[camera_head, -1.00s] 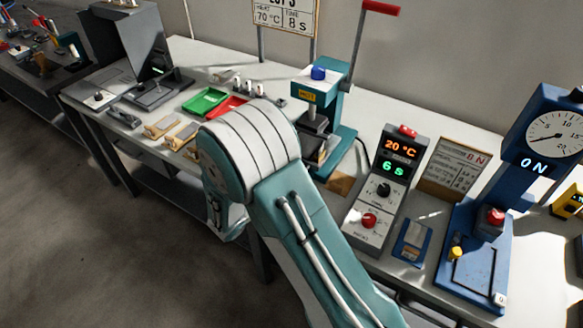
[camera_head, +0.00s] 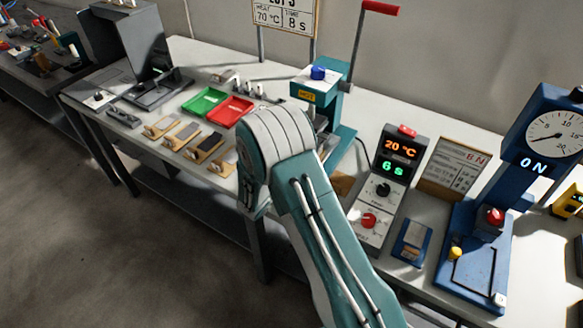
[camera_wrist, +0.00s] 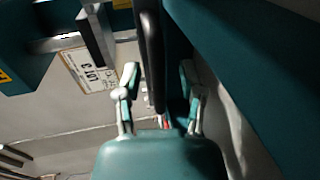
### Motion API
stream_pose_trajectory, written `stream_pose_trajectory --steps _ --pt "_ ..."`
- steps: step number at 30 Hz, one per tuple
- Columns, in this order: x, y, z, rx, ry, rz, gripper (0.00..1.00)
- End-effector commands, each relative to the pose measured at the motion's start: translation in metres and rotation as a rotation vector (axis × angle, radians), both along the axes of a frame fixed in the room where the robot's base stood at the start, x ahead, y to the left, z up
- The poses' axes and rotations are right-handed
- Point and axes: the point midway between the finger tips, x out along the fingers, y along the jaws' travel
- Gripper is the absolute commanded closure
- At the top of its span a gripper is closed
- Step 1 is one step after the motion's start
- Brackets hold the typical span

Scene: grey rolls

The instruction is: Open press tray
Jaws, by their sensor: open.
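The teal press (camera_head: 326,97) stands at the back middle of the bench in the head view, with a blue knob on top, a yellow label and a red-handled lever. My arm covers its lower front, and I cannot make out its tray. My gripper is hidden behind my arm in the head view. In the wrist view my gripper (camera_wrist: 159,76) is open, fingers apart, nothing visibly held. A dark upright bar (camera_wrist: 150,50) shows between and beyond the fingers; whether they touch it I cannot tell. A teal block with a yellow label fills the wrist view's upper left, probably the press.
Right of the press stand the control box (camera_head: 385,185) reading 20 °C and 6 s, and a blue dial press (camera_head: 480,235). Left lie a green tray (camera_head: 205,102), a red tray (camera_head: 230,111) and several wooden holders. The lot sign (camera_wrist: 85,70) shows in the wrist view.

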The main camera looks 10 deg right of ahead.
Motion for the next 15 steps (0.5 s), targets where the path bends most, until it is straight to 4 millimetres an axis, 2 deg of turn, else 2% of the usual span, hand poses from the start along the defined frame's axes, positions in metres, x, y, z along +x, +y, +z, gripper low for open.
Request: stream_pose_trajectory --steps 7,10,11,15 --pt "0.0006 -0.0006 -0.0002 0.0 0.0 0.0 0.49" --pt "0.0006 -0.0006 -0.0002 0.0 0.0 0.0 0.94" --pt "0.0005 -0.0005 -0.0003 -0.001 0.001 0.0 1.0" --pt "0.0006 -0.0006 -0.0008 0.0 0.001 0.0 1.0"
